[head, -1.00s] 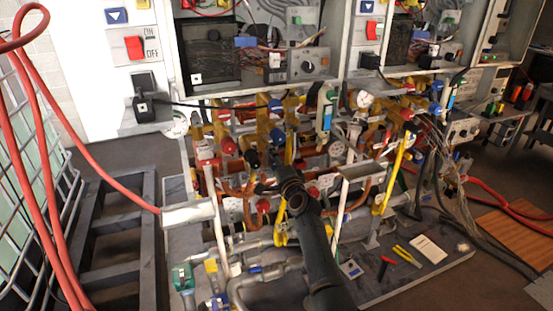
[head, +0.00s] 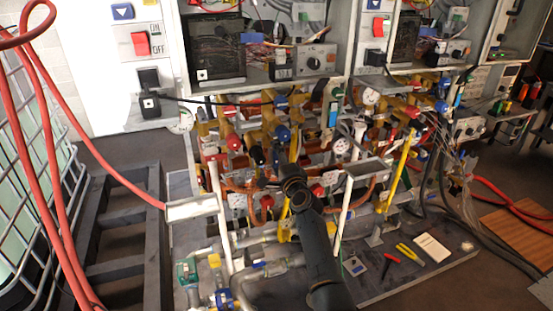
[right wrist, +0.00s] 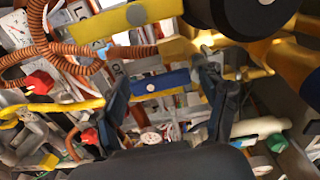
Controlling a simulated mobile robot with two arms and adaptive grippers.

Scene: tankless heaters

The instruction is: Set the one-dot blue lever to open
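In the right wrist view a blue lever (right wrist: 160,83) with one pale dot lies crosswise between the two fingers of my right gripper (right wrist: 165,92). The fingers are apart, one near each end of the lever. I cannot tell whether either touches it. In the head view my right gripper (head: 268,178) reaches in among the pipes from below, and its fingers are hard to make out. I cannot pick out the one-dot lever there. My left gripper is not in view.
In the right wrist view a yellow lever (right wrist: 105,24) and a thick dark cylinder (right wrist: 240,15) are close above. A red knob (right wrist: 39,83) and a corrugated copper hose (right wrist: 65,62) are at left. In the head view a tall yellow lever (head: 400,168) stands at right among crowded pipes.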

